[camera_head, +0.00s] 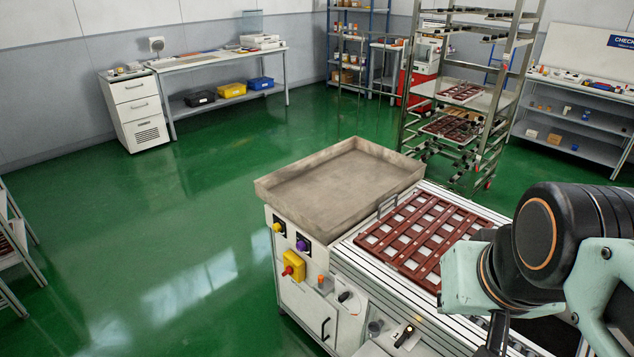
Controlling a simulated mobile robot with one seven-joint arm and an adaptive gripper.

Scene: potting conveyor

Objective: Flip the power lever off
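The potting conveyor cabinet (308,300) stands at the lower middle. A yellow switch box with a red knob (292,268) is on its left face. A small black-handled lever (404,336) sits on a light plate near the front bottom edge, its handle slanting up to the right. Another black handle or knob (344,296) is on the cabinet beside an orange part. I cannot tell for certain which one is the power lever. My gripper (494,338) shows only as a dark part at the bottom edge, right of the black-handled lever and apart from it. Its fingertips are not clearly visible.
A beige open tray (340,185) sits on the cabinet, with a dark red slotted mould (425,237) on the conveyor beside it. A yellow button (277,227) and purple button (302,245) are above the switch box. Green floor (190,250) is clear at left.

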